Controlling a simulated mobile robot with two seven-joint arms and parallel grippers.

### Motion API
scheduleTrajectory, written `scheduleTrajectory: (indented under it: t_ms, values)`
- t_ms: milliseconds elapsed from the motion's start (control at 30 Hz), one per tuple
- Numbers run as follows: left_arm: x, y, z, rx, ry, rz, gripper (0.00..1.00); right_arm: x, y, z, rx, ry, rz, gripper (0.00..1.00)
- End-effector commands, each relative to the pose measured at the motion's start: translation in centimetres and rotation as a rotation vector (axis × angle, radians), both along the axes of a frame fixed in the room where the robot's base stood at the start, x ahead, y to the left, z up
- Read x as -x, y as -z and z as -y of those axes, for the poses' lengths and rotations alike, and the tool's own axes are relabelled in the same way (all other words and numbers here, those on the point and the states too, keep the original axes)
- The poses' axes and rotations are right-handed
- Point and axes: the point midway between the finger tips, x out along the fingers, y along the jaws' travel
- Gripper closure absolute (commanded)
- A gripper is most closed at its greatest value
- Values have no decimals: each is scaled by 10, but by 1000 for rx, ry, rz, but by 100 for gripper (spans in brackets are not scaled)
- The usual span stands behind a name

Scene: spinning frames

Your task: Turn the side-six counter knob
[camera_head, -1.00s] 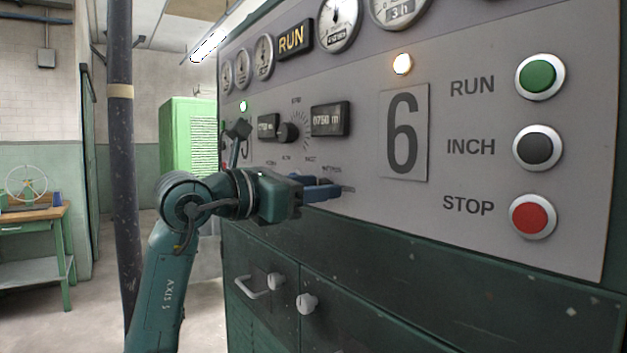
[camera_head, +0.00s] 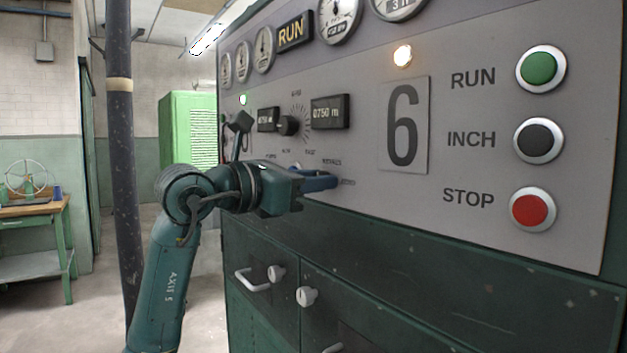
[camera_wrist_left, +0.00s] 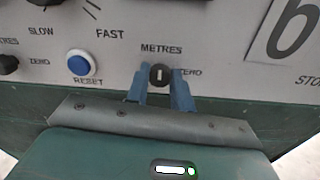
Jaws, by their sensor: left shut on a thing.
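The counter knob is a small black round knob (camera_wrist_left: 160,75) with a pale pointer line, under the word METRES and beside ZERO in the left wrist view. The pointer looks about upright, a little away from ZERO. My left gripper (camera_wrist_left: 161,88) has its two blue fingers on either side of the knob and is shut on it. In the head view my left gripper (camera_head: 318,180) reaches the panel's lower part beside the big 6 plate (camera_head: 404,125); its fingers hide the knob there. My right gripper is not in view.
A blue RESET button (camera_wrist_left: 81,65) sits left of the knob. The head view shows a larger dial knob (camera_head: 288,126), a counter reading 0750 m (camera_head: 330,112), and RUN (camera_head: 541,69), INCH (camera_head: 538,140) and STOP (camera_head: 533,209) buttons. Drawers (camera_head: 350,310) lie below.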

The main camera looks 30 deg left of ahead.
Motion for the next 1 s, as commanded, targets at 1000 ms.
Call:
scheduleTrajectory:
  t_ms: [1000]
  values:
    - [0, 1, -1, -681, -4, 282, 100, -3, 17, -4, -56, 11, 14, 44]
